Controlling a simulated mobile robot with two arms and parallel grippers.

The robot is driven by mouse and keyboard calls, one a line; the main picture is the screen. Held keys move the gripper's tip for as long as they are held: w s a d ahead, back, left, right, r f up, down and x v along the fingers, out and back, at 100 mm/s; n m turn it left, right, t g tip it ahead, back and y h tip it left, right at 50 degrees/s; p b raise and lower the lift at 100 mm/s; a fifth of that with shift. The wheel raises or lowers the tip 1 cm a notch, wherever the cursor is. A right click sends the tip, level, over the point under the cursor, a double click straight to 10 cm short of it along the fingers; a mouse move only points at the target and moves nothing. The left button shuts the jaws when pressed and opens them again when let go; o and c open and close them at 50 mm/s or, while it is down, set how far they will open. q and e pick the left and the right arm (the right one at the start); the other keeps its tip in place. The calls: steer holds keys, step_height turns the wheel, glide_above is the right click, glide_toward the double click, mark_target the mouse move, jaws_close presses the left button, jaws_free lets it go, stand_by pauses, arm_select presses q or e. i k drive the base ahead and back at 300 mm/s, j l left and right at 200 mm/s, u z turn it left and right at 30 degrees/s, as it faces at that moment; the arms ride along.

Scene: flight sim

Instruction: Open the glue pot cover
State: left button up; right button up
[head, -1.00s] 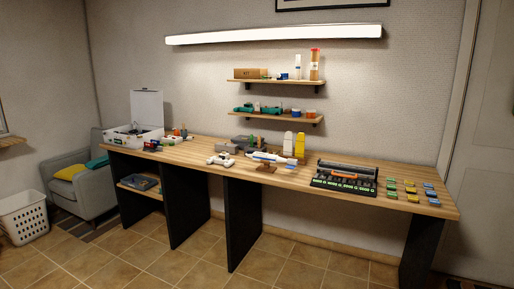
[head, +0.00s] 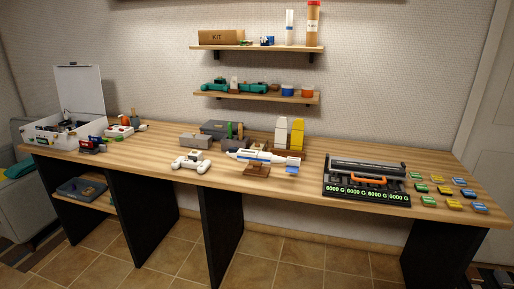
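I cannot tell for certain which thing is the glue pot. Two small round pots stand at the right end of the lower wall shelf (head: 222,95): a blue and white pot (head: 289,89) and an orange and white pot (head: 307,91). They are too small to make out covers clearly. A tall orange-brown bottle (head: 313,26) and a white bottle (head: 290,28) stand on the upper shelf (head: 226,47). Neither of my grippers is in view.
A long wooden workbench (head: 330,225) runs along the wall. It holds an open white case (head: 62,130), a white game controller (head: 191,161), a model plane (head: 258,156), a black device (head: 367,175) and several coloured blocks (head: 452,192). Tiled floor (head: 285,265) lies in front.

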mark_target(258, 146)
steer(key=i+l, duration=0.1)
steer(key=i, duration=1)
steer(key=l+z, duration=0.05)
